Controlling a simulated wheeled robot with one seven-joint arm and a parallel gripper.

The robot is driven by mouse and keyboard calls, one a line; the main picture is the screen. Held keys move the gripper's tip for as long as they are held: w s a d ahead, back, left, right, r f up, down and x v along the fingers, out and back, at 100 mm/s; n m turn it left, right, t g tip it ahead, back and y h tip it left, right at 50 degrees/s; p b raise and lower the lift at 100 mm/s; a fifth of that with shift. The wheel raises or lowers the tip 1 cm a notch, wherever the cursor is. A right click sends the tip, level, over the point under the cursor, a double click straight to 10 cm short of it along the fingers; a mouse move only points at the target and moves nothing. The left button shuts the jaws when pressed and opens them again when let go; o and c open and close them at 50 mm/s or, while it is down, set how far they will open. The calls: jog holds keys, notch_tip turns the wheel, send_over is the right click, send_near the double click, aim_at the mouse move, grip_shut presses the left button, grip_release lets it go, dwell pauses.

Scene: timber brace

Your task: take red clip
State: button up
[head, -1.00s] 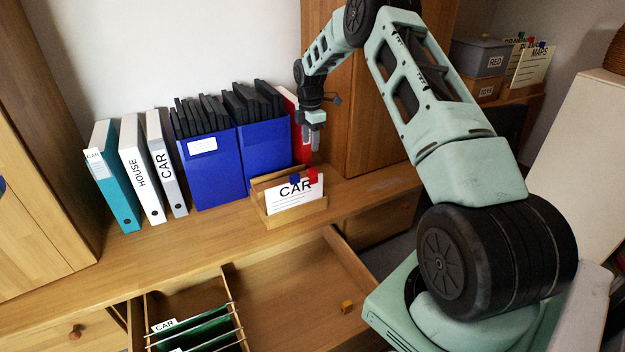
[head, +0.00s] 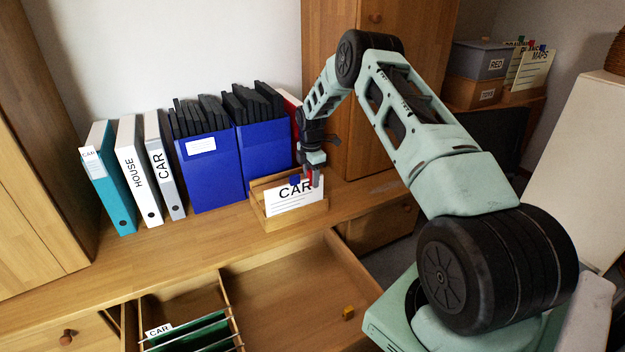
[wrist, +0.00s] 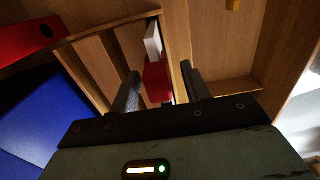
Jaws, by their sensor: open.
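The red clip (wrist: 157,82) sits on the top edge of a white CAR card, between my two open fingers in the wrist view. In the head view the red clip (head: 309,174) is partly hidden by my gripper (head: 314,178), which is down at the card's right end. The CAR card (head: 291,197) stands in a wooden holder (head: 297,219) on the desk. A blue clip (head: 295,181) is on the same card, left of the red one. In the wrist view my gripper (wrist: 160,88) is open, a finger on each side of the red clip.
Blue file boxes (head: 212,173) and a red binder (wrist: 32,38) stand close beside the holder. An open drawer (head: 285,290) below holds a small yellow block (head: 348,313) and green hanging files (head: 190,333).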

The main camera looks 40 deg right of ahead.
grip_shut()
